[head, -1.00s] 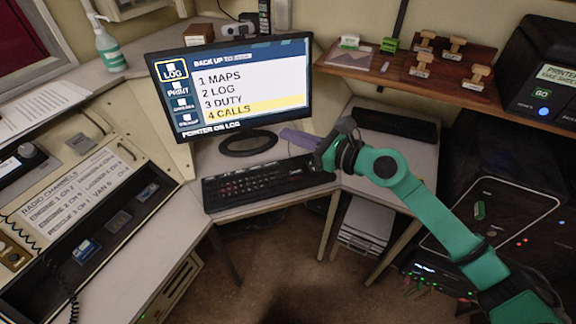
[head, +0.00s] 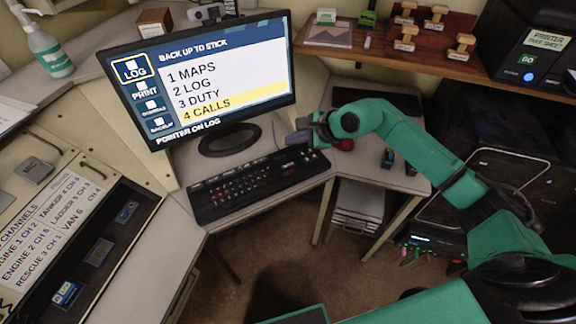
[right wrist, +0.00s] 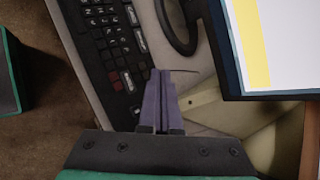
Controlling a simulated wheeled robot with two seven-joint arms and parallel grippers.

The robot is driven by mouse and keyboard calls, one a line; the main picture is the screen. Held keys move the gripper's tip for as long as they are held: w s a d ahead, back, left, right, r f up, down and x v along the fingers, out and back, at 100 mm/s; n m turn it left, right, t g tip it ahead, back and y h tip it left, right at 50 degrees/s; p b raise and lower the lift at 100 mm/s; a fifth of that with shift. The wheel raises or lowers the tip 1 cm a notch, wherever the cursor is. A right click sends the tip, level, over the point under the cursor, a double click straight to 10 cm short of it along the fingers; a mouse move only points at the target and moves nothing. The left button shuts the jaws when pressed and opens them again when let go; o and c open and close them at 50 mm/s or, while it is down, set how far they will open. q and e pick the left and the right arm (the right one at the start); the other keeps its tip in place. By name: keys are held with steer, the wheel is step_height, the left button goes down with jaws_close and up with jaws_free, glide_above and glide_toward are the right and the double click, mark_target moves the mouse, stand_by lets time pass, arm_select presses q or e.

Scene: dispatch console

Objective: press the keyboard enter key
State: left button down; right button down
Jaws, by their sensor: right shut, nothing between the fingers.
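The black keyboard (head: 225,190) lies on the desk in front of the monitor (head: 215,75). Its right end shows in the right wrist view (right wrist: 105,60), with dark keys, a few red ones and some white-labelled keys along one edge. I cannot read which key is enter. My right gripper (head: 290,139) is shut and empty, near the keyboard's right end on the monitor side. In the right wrist view its purple fingers (right wrist: 160,75) overlap the keyboard's edge; whether they touch it is unclear. The monitor shows a menu with "4 CALLS" highlighted. My left gripper is out of view.
The monitor stand (head: 228,140) is close to the right gripper's left. A wooden shelf with stamps (head: 405,38) and a printer (head: 540,60) are at the right. A radio panel (head: 50,215) is at the left. Small items (head: 388,158) lie right of the keyboard.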

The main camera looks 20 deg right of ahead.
mark_target(293, 167)
step_height(293, 167, down, 7)
steer(key=b, duration=0.5)
steer(key=shift+f, duration=0.2)
steer(key=shift+r, duration=0.1)
stand_by(1.4)
steer(key=shift+f+b, duration=0.8)
steer(key=shift+b, duration=0.1)
stand_by(0.4)
stand_by(0.3)
steer(key=shift+r+p, duration=0.35)
steer(key=shift+r, duration=0.45)
